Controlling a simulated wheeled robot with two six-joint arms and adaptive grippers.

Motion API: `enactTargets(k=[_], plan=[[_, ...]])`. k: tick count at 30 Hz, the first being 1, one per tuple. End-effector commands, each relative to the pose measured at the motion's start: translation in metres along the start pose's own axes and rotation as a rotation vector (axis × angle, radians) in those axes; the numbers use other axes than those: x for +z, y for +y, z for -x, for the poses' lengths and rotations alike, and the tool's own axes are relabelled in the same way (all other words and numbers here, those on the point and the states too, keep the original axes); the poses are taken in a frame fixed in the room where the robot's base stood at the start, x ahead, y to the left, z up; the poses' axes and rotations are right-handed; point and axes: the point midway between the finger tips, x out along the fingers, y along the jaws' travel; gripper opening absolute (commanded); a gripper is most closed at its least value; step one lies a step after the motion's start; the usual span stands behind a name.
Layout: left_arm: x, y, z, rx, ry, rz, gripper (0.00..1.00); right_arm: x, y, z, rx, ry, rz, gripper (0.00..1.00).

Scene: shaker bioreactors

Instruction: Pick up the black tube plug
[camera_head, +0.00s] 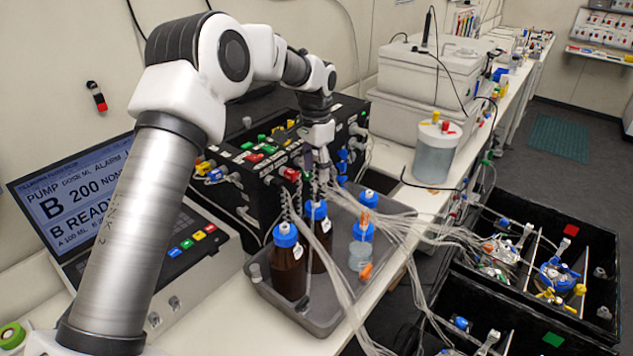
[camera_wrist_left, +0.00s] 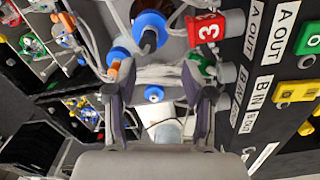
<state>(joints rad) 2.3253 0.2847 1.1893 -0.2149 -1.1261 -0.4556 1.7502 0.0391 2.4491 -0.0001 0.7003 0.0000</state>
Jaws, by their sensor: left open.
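I cannot single out the black tube plug for sure. In the head view, several plugs and tube ends crowd the front of the black pump box (camera_head: 232,160), partly hidden by my arm and the tubes. My left gripper (camera_head: 317,172) points down in front of this box, above the grey tray's bottles. In the left wrist view its two fingers (camera_wrist_left: 157,82) stand apart with no object clearly held. A blue cap with a white centre (camera_wrist_left: 154,95) shows between them, farther off. A red connector marked 3 (camera_wrist_left: 207,27) and grey fittings (camera_wrist_left: 222,72) are beside the right finger.
The grey tray (camera_head: 322,325) holds brown bottles (camera_head: 289,272) with blue caps and a clear bottle (camera_head: 360,254). Loose clear tubes (camera_head: 400,223) run from the box across to black crates (camera_head: 490,300). A pump screen (camera_head: 80,190) stands left and a white-lidded container (camera_head: 434,155) right.

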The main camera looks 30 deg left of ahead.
Motion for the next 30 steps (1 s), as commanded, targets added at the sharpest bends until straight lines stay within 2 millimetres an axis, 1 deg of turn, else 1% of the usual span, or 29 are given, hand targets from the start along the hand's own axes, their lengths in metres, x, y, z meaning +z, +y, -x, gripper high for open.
enactTargets(k=[5,7,9,12,13,19,20,21,23,24,30], plan=[[0.001,0.001,-0.02,0.001,-0.003,-0.001,0.52,0.001,0.0,0.018,0.0,-0.002,-0.002,0.4],[0.001,0.001,-0.03,0.002,-0.005,-0.001,0.52,0.001,0.0,0.03,0.0,-0.003,-0.002,0.4],[0.001,0.001,-0.045,0.002,-0.005,0.0,0.52,0.001,0.0,0.039,0.0,-0.002,-0.001,0.4],[0.001,0.001,-0.062,0.0,-0.002,0.0,0.52,0.0,0.0,0.042,0.0,-0.001,-0.001,0.4],[0.0,0.001,-0.064,-0.001,-0.001,0.0,0.52,0.0,0.0,0.042,0.0,-0.001,-0.001,0.4],[0.0,0.001,-0.067,-0.002,0.002,0.0,0.52,0.001,0.0,0.039,0.0,-0.001,-0.001,0.4],[0.0,0.001,-0.067,-0.002,0.002,0.0,0.41,0.001,0.0,0.039,0.0,-0.001,-0.001,0.4],[0.0,0.001,-0.067,-0.002,0.002,0.0,0.28,0.001,0.0,0.039,0.0,-0.002,-0.001,0.4],[0.0,0.001,-0.067,-0.002,0.002,0.0,0.09,0.001,0.0,0.039,0.0,-0.002,-0.001,0.4],[0.0,0.001,-0.067,-0.002,0.002,0.0,0.05,0.001,0.0,0.039,0.0,-0.002,-0.001,0.4],[0.0,0.001,-0.067,-0.002,0.002,0.0,0.05,0.001,0.0,0.039,0.0,-0.002,-0.001,0.4]])
